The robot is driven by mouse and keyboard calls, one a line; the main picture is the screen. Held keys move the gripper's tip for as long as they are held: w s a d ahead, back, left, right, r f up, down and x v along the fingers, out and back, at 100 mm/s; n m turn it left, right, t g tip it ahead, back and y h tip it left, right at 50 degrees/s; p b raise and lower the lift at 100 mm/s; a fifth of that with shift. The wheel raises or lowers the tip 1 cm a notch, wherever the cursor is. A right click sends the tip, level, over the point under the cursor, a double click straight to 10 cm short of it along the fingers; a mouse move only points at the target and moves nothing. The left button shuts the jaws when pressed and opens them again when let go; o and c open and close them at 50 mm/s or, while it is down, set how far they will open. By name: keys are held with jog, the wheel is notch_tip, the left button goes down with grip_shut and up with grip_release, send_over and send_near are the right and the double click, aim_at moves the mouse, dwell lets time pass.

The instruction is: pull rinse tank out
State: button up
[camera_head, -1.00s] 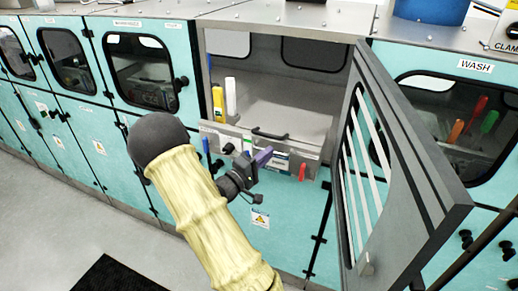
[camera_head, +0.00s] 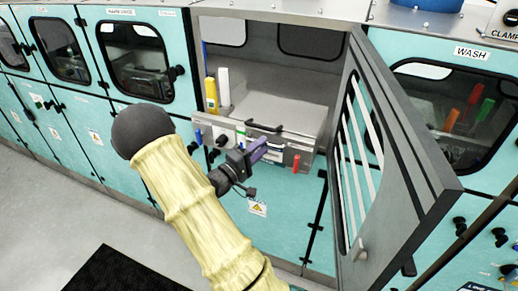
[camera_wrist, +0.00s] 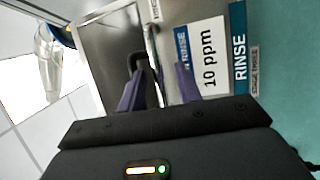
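The rinse tank (camera_head: 272,100) is a grey metal box in the open cabinet bay, with a black bar handle (camera_head: 264,127) on its front. In the wrist view, the labels "RINSE" and "10 ppm" (camera_wrist: 208,62) stand beside a black curved piece (camera_wrist: 140,62) that looks like the handle. My gripper (camera_head: 260,146) is at the tank front, just below the handle in the head view. Its two purple fingers (camera_wrist: 160,88) are apart, with a gap between them. The black piece shows beyond the left finger; I cannot tell whether they touch.
The grey slatted door (camera_head: 385,160) stands open right of the bay. A yellow bottle (camera_head: 211,95) and a white one (camera_head: 224,88) stand at the bay's left side. A red clip (camera_head: 296,163) is on the front edge. The floor (camera_head: 50,215) at left is clear, with a black mat.

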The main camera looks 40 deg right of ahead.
jog(key=s+a+f+b, duration=0.1)
jog(key=a+f+b, duration=0.2)
jog(key=a, duration=1.4)
jog(key=shift+b, duration=0.7)
jog(key=w+f+t+y, duration=0.3)
jog(key=w+t+y, duration=0.2)
jog(key=w+y, duration=0.1)
jog(key=w+a+f+t+y, duration=0.25)
jog(key=a+y, duration=0.35)
jog(key=y, duration=0.3)
jog(key=s+a+g+y, duration=0.2)
jog(key=s+g, duration=0.1)
jog(key=s, duration=0.5)
jog(key=s+a+g+y, duration=0.3)
jog(key=s, duration=0.6)
jog(key=shift+r, duration=0.35)
